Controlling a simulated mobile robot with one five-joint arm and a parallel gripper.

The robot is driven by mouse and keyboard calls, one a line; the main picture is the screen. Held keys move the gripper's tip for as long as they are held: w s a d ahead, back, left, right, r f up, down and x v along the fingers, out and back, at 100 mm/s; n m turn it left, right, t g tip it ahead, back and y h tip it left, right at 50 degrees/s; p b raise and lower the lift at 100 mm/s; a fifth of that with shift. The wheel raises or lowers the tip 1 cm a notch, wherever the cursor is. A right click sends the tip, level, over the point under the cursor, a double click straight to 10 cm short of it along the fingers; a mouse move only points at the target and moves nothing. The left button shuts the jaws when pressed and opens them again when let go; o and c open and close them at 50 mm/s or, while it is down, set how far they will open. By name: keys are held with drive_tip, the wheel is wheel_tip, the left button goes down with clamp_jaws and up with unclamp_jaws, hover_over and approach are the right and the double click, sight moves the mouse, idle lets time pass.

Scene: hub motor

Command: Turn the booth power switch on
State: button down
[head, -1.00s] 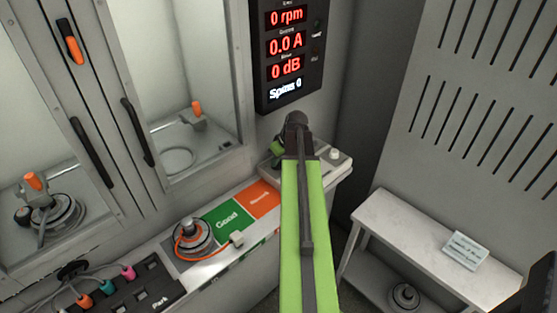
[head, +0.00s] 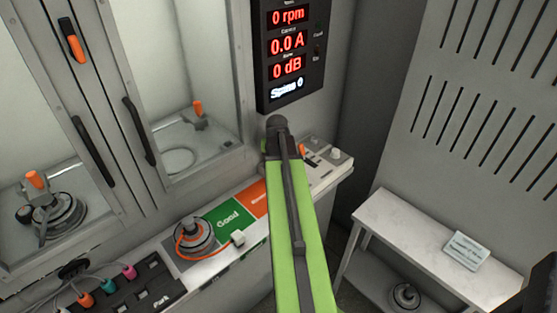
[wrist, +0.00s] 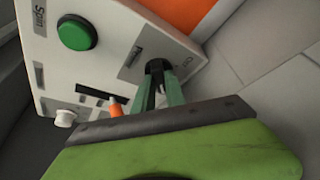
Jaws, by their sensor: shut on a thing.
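The control box (wrist: 110,45) fills the upper left of the wrist view, with a green Spin button (wrist: 76,33) and a Power label. My gripper (wrist: 160,76) is at the Power label, its two fingers shut on the dark power switch (wrist: 156,66). The fingers hide most of the switch, so I cannot tell its position. In the head view the box (head: 325,172) stands at the end of the bench, and my arm covers its left part and the fingertips.
The lit display (head: 288,50) above the box reads 0 rpm, 0.0 A, 0 dB. An orange slider (wrist: 115,105) and white knob (wrist: 65,118) are beside my fingers. A motor (head: 194,238) sits left of the green Good area (head: 228,219). A shelf (head: 415,225) stands right.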

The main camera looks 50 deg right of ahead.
idle(0.6)
drive_tip(key=c, duration=1.4)
unclamp_jaws()
drive_tip(key=p+v, duration=1.6)
drive_tip(key=v, duration=0.1)
drive_tip(key=shift+a+r, duration=0.1)
drive_tip(key=shift+a, duration=0.15)
